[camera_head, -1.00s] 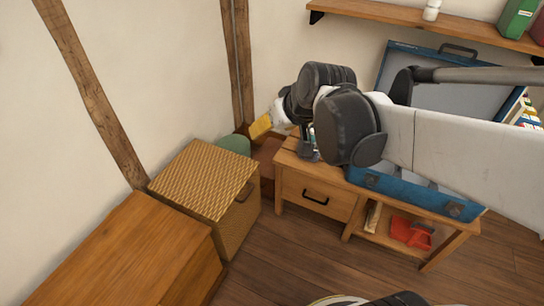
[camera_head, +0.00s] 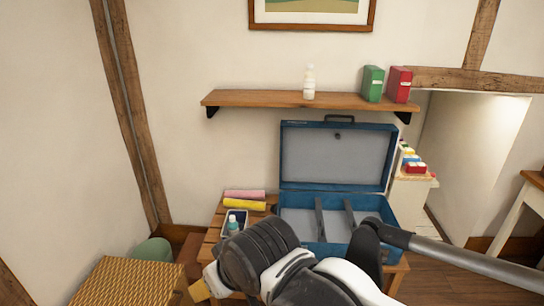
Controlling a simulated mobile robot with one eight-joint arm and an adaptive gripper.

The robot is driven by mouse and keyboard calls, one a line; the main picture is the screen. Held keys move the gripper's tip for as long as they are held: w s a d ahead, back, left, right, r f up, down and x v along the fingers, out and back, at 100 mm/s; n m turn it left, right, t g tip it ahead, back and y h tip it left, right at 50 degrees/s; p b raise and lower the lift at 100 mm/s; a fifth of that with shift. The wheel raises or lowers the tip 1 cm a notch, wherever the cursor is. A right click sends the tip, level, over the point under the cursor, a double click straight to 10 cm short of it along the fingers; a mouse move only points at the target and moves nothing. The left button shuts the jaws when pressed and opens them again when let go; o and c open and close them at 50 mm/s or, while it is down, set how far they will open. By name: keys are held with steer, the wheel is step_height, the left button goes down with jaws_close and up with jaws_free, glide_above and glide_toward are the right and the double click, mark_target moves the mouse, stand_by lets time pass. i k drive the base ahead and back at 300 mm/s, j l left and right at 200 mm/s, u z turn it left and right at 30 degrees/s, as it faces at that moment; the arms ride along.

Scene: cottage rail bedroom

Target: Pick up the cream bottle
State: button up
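The cream bottle (camera_head: 309,84) is a small pale bottle standing upright on the wooden wall shelf (camera_head: 255,99), left of a green and a red box. My arm reaches in from the bottom right of the head view, low in front of the blue case. My gripper (camera_head: 203,288) is at the bottom edge, far below and left of the bottle, and apart from it. Its fingers are mostly hidden by the arm or cut off. A yellowish piece shows at the arm's end; I cannot tell whether it is part of the gripper.
An open blue case (camera_head: 292,188) stands on a wooden table (camera_head: 214,228) below the shelf. Left of it are pink and yellow rolls (camera_head: 244,203) and a tray with a teal-topped bottle (camera_head: 232,223). The green box (camera_head: 372,84) and red box (camera_head: 399,85) share the shelf.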

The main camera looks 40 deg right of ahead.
mark_target(309, 76)
steer(key=z, duration=1.45)
